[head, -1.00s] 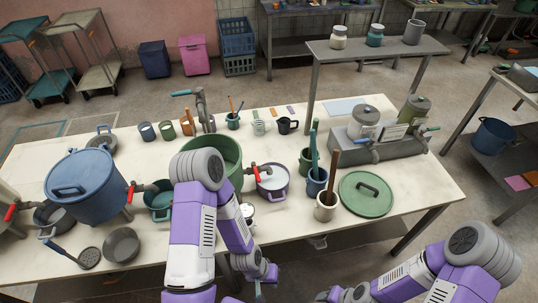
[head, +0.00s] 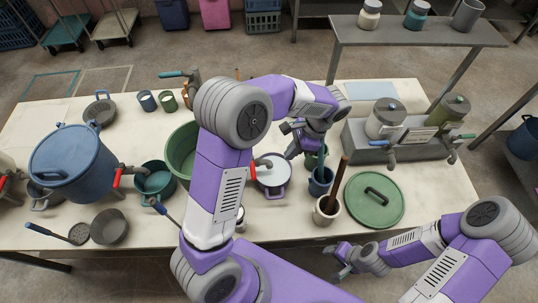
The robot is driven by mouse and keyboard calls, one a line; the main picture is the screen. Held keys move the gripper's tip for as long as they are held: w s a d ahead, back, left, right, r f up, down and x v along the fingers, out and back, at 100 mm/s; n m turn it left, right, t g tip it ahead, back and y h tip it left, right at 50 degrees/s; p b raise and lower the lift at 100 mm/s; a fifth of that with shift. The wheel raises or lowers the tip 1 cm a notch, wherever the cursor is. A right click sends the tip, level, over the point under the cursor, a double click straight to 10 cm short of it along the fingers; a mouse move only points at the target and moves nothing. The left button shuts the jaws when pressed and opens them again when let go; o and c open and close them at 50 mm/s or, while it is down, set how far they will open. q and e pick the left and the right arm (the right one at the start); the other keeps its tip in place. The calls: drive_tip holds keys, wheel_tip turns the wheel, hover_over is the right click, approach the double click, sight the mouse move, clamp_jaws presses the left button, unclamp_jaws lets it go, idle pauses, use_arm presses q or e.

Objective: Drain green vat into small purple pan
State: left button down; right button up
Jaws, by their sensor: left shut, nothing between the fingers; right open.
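The green vat (head: 180,155) stands on the table, mostly hidden behind my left arm. The small purple pan (head: 276,190) stands on the table below the tap's spout. Its inside looks pale, and I cannot tell how much it holds. My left gripper (head: 290,141) is shut and empty, above and a little right of the tap in the picture. My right gripper (head: 340,262) is open and empty, in front of the table's front edge.
A blue vat (head: 72,165) with a red-handled tap and a teal pot (head: 158,184) stand to the left. Utensil pots (head: 326,212) and a green lid (head: 374,202) lie right of the pan. A grey dispenser unit (head: 370,150) stands behind them.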

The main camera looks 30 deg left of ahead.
sight(252, 167)
use_arm(q)
drive_tip(key=s+a+f+b, duration=0.1)
drive_tip(key=s+a+f, duration=0.3)
drive_tip(key=a+f, duration=0.2)
drive_tip(key=shift+s+a+f+b, duration=0.3)
drive_tip(key=shift+a+f+b, duration=0.1)
drive_tip(key=shift+a, duration=0.2)
use_arm(e)
drive_tip(key=shift+w+f, duration=0.1)
drive_tip(key=shift+f, duration=0.75)
